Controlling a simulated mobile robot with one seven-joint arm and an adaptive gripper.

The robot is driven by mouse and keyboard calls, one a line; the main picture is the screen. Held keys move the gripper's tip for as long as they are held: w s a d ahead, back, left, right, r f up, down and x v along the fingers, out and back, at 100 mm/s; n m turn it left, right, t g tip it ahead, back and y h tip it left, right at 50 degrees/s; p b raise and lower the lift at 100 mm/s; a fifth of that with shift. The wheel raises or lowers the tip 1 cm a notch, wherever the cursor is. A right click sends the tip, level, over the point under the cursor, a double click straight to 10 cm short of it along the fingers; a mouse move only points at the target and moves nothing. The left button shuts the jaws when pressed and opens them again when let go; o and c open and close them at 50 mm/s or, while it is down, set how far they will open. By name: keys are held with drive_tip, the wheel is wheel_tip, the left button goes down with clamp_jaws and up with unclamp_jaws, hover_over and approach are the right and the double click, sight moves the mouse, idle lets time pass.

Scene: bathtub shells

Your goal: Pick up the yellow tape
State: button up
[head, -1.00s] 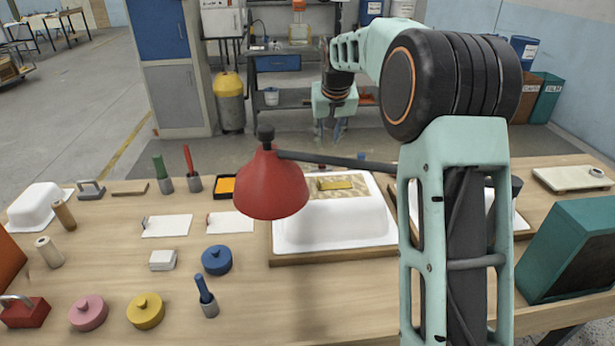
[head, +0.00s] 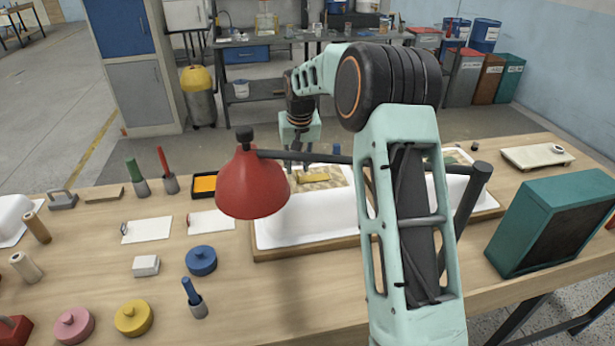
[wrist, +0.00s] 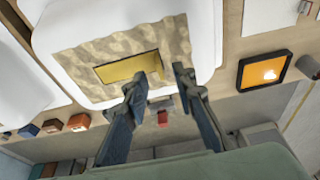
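The yellow tape (head: 314,178) lies on a tan patterned patch (head: 335,177) on the white bathtub shell (head: 300,222). In the wrist view the tape (wrist: 125,67) is a flat yellow strip, and its right end looks raised or folded. My gripper (wrist: 160,77) is open and empty. Its fingertips appear just beyond the strip's right part in the wrist view, apart from it. In the head view my gripper (head: 301,160) hangs at the far side of the shell, its fingers partly hidden by the lamp's bar.
An orange-filled black tray (head: 204,184) lies left of the shell. A teal box (head: 548,225) stands at right. Blue (head: 201,260), pink and yellow round pieces lie at front left.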

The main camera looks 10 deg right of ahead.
drive_tip(key=shift+x, duration=1.25)
clamp_jaws()
